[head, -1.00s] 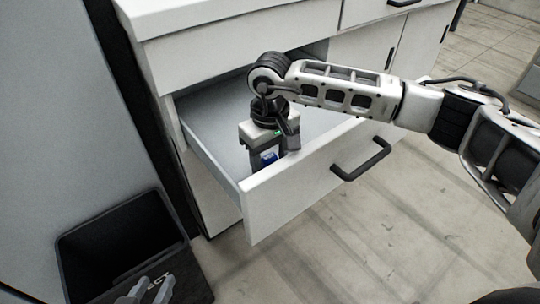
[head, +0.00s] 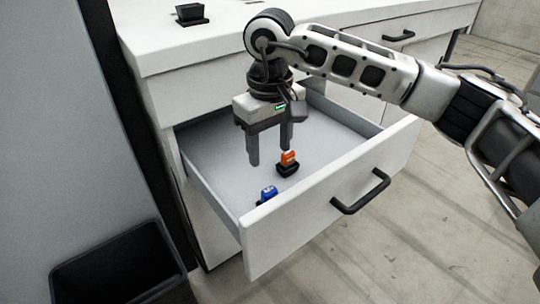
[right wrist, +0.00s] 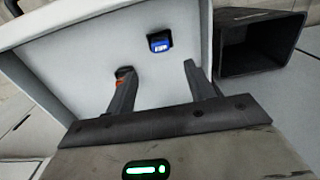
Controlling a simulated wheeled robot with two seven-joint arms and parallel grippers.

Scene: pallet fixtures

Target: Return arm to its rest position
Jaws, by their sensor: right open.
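My right gripper (head: 268,150) hangs fingers down above the open drawer (head: 205,150). It is open and empty, and its fingers (right wrist: 158,85) also show in the right wrist view. A blue object (head: 267,193) lies in the drawer near its front left corner; it also shows in the right wrist view (right wrist: 159,42). An orange and black object (head: 288,163) stands in the drawer just right of the gripper. In the right wrist view it is mostly hidden behind the left finger. My left gripper is not in view.
The drawer front with its dark handle (head: 361,192) sticks out from the white cabinet. A small black object (head: 190,14) stands on the countertop (head: 150,45). A black bin (head: 120,265) is on the floor at lower left. The floor at right is clear.

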